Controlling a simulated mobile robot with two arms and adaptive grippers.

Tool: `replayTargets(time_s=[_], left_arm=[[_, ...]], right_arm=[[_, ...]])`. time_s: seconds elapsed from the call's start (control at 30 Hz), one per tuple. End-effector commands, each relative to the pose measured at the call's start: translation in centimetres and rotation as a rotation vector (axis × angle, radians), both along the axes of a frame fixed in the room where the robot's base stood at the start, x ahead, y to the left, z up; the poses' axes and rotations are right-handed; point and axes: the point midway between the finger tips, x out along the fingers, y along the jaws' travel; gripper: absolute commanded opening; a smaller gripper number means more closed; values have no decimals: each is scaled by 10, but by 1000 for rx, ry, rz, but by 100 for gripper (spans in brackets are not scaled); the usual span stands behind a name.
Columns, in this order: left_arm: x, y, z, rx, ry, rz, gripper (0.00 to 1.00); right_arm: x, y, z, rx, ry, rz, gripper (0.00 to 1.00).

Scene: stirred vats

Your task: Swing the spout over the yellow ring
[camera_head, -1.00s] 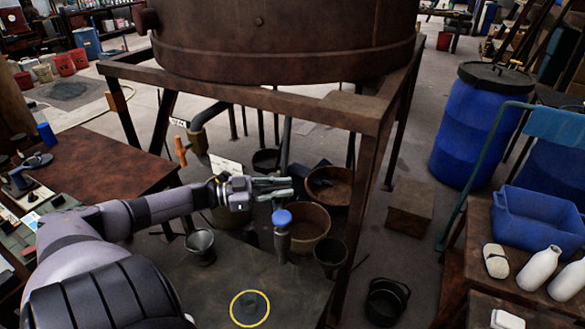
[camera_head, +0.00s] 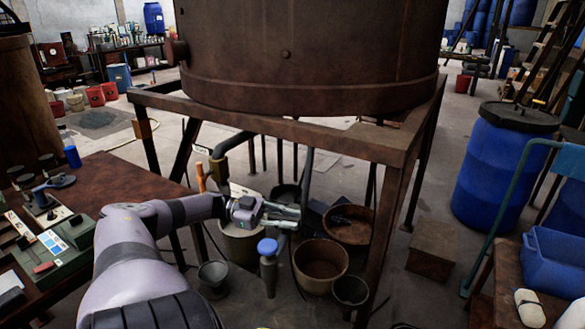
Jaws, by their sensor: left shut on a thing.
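The spout (camera_head: 306,180) is a dark grey-teal pipe that hangs down under the big rusty tank. My left gripper (camera_head: 298,216) is shut at the lower part of this pipe, its fingers pointing right. The fingers partly hide the pipe, so the exact grip is hard to see. Just in front stands a short grey post with a blue cap (camera_head: 267,246). Of the yellow ring (camera_head: 263,327) only a thin sliver shows at the bottom edge of the view; the rest is out of frame. My right gripper is not in view.
The tank (camera_head: 310,60) stands on a rusty frame (camera_head: 400,185) whose legs surround the spout. A brown tub (camera_head: 321,285), a grey funnel-shaped cup (camera_head: 213,275) and a dark cup (camera_head: 350,291) stand close by. A wooden table (camera_head: 115,195) is at left, blue barrels at right.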

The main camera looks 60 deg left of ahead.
Motion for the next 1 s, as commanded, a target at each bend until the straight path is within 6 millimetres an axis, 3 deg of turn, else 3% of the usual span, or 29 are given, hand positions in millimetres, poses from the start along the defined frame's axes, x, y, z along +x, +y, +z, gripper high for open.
replayTargets(time_s=[0.17,0.2,0.5,1.0], left_arm=[[1,1,3,-1,-7,3,0],[1,1,3,-1,-7,3,16],[2,1,3,0,-6,4,35],[-1,1,10,3,1,4,35]], right_arm=[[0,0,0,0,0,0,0],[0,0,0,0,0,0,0],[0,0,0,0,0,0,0],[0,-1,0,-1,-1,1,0]])
